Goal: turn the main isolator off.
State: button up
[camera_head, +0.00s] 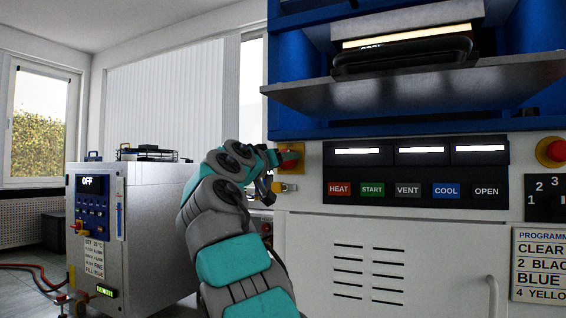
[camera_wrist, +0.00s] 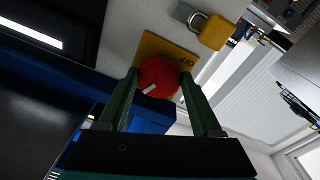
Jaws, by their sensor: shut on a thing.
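The main isolator is a red rotary knob (camera_wrist: 158,76) on a yellow plate (camera_wrist: 152,47) marked OFF in the wrist view. A pale pointer mark shows on the knob; which label it lines up with I cannot tell. In the head view the isolator (camera_head: 292,153) sits on the press's left front edge, partly behind my gripper (camera_head: 279,158). My gripper also shows in the wrist view (camera_wrist: 160,84), its two green fingers on either side of the knob and shut on it.
A yellow padlock (camera_wrist: 213,31) hangs beside the plate and also shows below the isolator (camera_head: 281,188). The press panel has labelled buttons (camera_head: 415,190), and a red emergency button (camera_head: 555,152) at far right.

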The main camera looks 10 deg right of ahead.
jog(key=shift+n, duration=0.4)
jog(key=n+p, duration=0.2)
jog(key=n, duration=0.2)
jog(key=shift+s+r+n+t, duration=0.1)
jog(key=shift+n+t, duration=0.2)
dwell(0.3)
jog(key=o, duration=1.4)
jog(key=shift+c, duration=0.2)
